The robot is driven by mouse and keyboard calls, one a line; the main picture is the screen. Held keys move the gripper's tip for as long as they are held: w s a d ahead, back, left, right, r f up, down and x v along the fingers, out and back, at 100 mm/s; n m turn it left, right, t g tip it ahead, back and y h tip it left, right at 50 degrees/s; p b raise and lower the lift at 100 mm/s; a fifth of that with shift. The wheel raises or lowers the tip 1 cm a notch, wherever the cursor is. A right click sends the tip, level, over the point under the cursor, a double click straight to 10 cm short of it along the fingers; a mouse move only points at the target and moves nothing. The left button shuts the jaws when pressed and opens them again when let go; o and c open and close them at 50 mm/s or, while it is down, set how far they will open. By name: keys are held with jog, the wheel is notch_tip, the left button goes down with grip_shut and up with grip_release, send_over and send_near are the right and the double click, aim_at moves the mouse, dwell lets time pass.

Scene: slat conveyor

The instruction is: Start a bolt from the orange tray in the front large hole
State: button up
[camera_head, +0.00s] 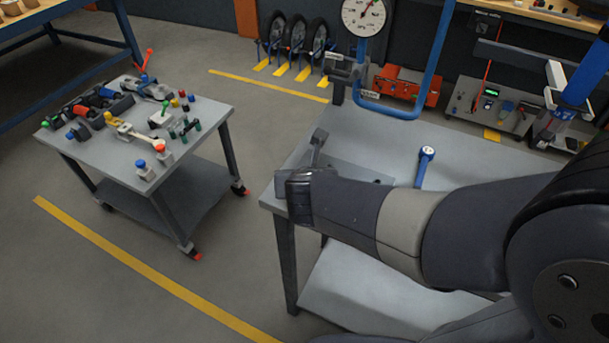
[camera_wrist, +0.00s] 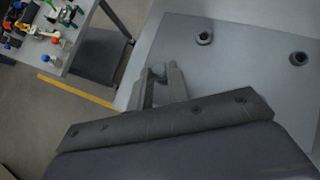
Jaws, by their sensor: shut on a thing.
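My gripper (camera_wrist: 162,88) is shut on a small grey bolt (camera_wrist: 158,71), whose rounded end shows between the fingertips in the wrist view. The gripper is over the left part of a flat grey plate (camera_wrist: 240,60) on the workbench. Two dark round holes show in the plate, one (camera_wrist: 204,38) ahead and right of the gripper and one (camera_wrist: 298,58) farther right. The bolt is apart from both. In the head view, my arm hides much of the plate (camera_head: 345,172) and the bolt cannot be made out. I cannot identify the orange tray in either view.
The workbench (camera_head: 470,165) has a blue-handled tool (camera_head: 424,165) standing on it and a blue frame with a dial gauge (camera_head: 364,16) at its back. A cart (camera_head: 205,118) with many small coloured parts stands left, across a gap of floor. An orange-red box (camera_head: 408,86) is behind.

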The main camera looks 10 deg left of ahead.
jog(key=o, duration=0.9)
jog(key=shift+p+v, duration=2)
jog(key=shift+v, duration=3.4)
